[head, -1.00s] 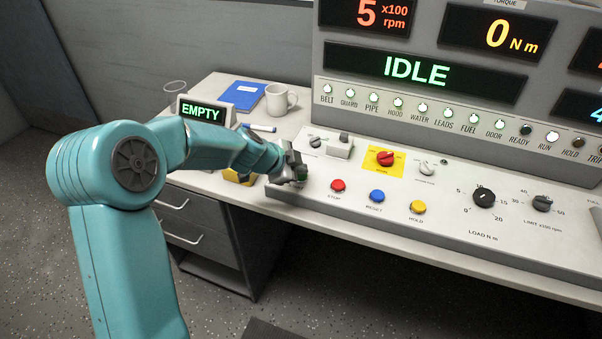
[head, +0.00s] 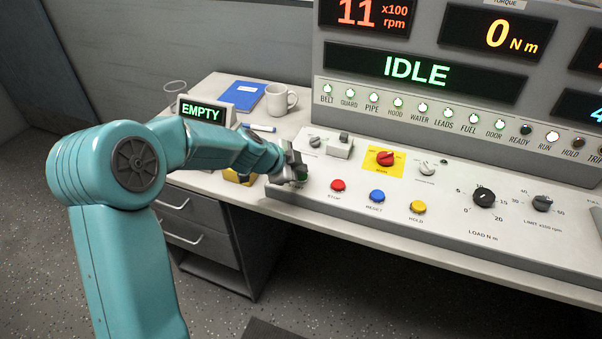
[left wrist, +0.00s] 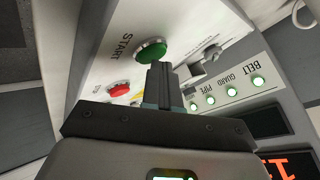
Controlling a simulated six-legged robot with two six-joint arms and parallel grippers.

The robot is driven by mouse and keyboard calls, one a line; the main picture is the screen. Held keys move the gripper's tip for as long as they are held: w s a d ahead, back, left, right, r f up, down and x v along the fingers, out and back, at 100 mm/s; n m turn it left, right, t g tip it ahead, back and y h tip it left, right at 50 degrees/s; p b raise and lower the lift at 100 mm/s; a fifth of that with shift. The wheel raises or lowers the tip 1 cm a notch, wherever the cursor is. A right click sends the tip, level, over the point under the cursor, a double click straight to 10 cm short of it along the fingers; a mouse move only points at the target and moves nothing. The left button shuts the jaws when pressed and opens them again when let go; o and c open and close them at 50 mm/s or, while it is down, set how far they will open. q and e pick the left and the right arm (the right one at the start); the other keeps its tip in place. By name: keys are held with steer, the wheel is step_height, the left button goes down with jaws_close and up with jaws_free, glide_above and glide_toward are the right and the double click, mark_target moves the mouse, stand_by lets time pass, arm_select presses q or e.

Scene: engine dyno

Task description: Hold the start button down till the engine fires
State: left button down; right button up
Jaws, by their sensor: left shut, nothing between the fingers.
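The green start button (left wrist: 151,51), marked START, is in the left wrist view, and its green edge shows beside my gripper in the head view (head: 302,173). My left gripper (head: 293,172) is shut and empty, its fingertips at the button. In the left wrist view the closed fingers (left wrist: 160,68) overlap the button's near edge; I cannot tell how far the button is pressed. The rpm display (head: 366,12) reads 11 x100, and the status display (head: 417,70) reads IDLE. My right gripper is not in view.
The red stop button (head: 338,185), blue reset button (head: 377,196) and yellow hold button (head: 417,206) sit to the right on the console. A red knob (head: 385,158) on a yellow plate is behind them. A mug (head: 279,101) and blue book (head: 243,95) lie behind.

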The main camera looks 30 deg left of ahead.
arm_select(q)
steer(key=shift+r+p, duration=0.5)
steer(key=shift+r, duration=0.35)
steer(key=shift+r+p, duration=1.8)
steer(key=shift+r, duration=0.7)
steer(key=shift+s, duration=0.15)
